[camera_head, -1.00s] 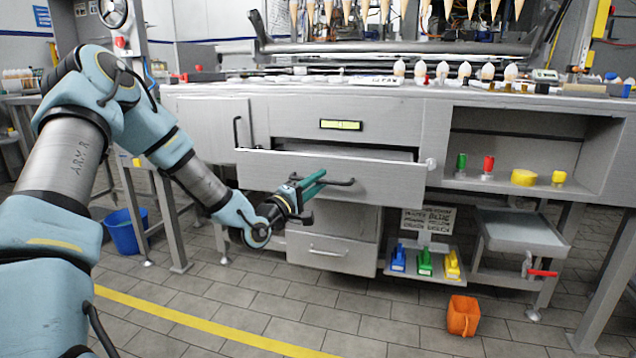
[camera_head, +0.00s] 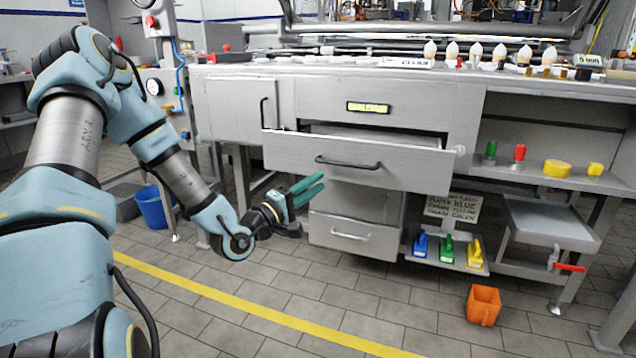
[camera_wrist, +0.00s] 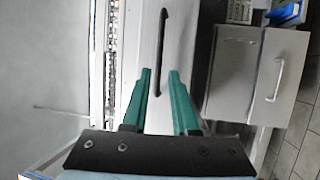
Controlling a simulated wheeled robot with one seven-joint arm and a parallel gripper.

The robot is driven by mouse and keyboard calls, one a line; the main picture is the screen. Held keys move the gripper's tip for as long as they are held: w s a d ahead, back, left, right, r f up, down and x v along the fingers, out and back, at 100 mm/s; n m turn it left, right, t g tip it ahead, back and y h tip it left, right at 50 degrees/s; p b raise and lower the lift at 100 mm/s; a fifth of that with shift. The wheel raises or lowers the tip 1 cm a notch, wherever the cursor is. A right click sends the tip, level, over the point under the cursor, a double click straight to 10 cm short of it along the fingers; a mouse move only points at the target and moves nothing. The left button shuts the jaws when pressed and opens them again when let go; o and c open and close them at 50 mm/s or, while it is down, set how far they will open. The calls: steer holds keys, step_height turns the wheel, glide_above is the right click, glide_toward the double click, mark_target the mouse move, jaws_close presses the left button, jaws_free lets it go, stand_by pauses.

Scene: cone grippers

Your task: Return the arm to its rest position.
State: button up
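My gripper (camera_head: 322,184) has green fingers and is at the end of my blue and grey arm, in front of the metal cabinet. The upper drawer (camera_head: 420,172) is pulled out. Its dark bar handle (camera_head: 348,163) is to the right of the fingertips in the head view. My arm is bent and reaches forward from the left.
An orange container (camera_head: 483,305) stands on the floor at the right. A blue bucket (camera_head: 152,207) is at the left behind my arm. Blue, green and yellow scoops (camera_head: 447,248) sit on a low shelf.

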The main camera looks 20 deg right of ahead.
steer(key=w+a+f+m+g+y, duration=0.25)
steer(key=a+f+m+y, duration=0.25)
steer(key=a+f+y, duration=0.5)
steer(key=s+a+r+y, duration=0.2)
steer(key=a+y, duration=0.1)
steer(key=a, duration=0.5)
steer(key=s+a+r+y, duration=0.1)
steer(key=a+y, duration=0.2)
steer(key=a, duration=0.4)
steer(key=s+a+r+g+y, duration=0.2)
steer(key=s+a+r+g, duration=0.35)
steer(key=s, duration=0.55)
step_height(320, 180, up, 27)
steer(key=a+t+p, duration=0.1)
steer(key=p, duration=2.7)
steer(key=shift+a+r, duration=0.2)
steer(key=shift+a, duration=0.05)
steer(key=shift+w, duration=0.1)
steer(key=o, duration=0.4)
steer(key=shift+c, duration=0.2)
